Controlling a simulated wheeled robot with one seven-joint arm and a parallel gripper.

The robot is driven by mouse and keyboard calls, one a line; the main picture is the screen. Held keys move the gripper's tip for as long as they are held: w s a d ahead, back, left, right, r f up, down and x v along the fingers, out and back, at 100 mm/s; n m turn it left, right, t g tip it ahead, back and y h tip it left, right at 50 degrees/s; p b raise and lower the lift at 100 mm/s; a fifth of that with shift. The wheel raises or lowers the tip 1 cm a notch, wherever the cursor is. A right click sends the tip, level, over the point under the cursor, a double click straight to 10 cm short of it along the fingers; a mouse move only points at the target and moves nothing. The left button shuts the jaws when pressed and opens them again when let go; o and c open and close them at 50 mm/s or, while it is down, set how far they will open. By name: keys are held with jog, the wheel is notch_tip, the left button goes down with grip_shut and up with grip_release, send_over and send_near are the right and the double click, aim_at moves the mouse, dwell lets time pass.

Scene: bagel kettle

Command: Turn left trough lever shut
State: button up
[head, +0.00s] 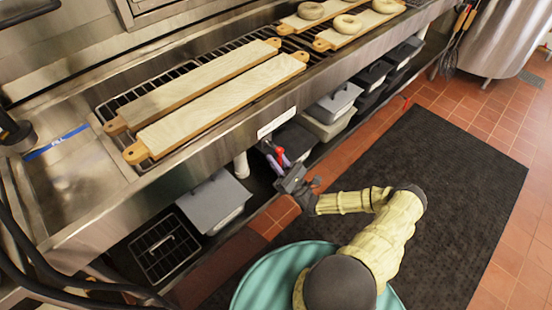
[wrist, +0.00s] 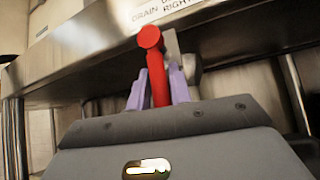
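A red lever (wrist: 158,80) with a round end hangs below the steel counter edge. It also shows as a small red piece in the head view (head: 281,155). My gripper (wrist: 160,82) has purple fingers, one on each side of the lever, close against it with no clear gap. In the head view my gripper (head: 279,158) is under the counter's front edge, below a white label (head: 277,123). In the wrist view the label (wrist: 165,10) is cut off and reads "DRAIN" and "RIGHT". A metal fitting stands behind the lever.
Two long wooden boards (head: 215,105) lie on a rack in the counter above. Several bagels (head: 348,24) sit on boards farther right. Grey lidded bins (head: 215,198) stand on the shelf underneath. A black mat (head: 440,190) covers the open floor on the right.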

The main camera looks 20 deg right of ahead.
jog(key=shift+o, duration=1.3)
jog(key=shift+f, duration=0.1)
jog(key=b+v, duration=0.8)
jog(key=v, duration=0.9)
jog(key=shift+s, duration=0.1)
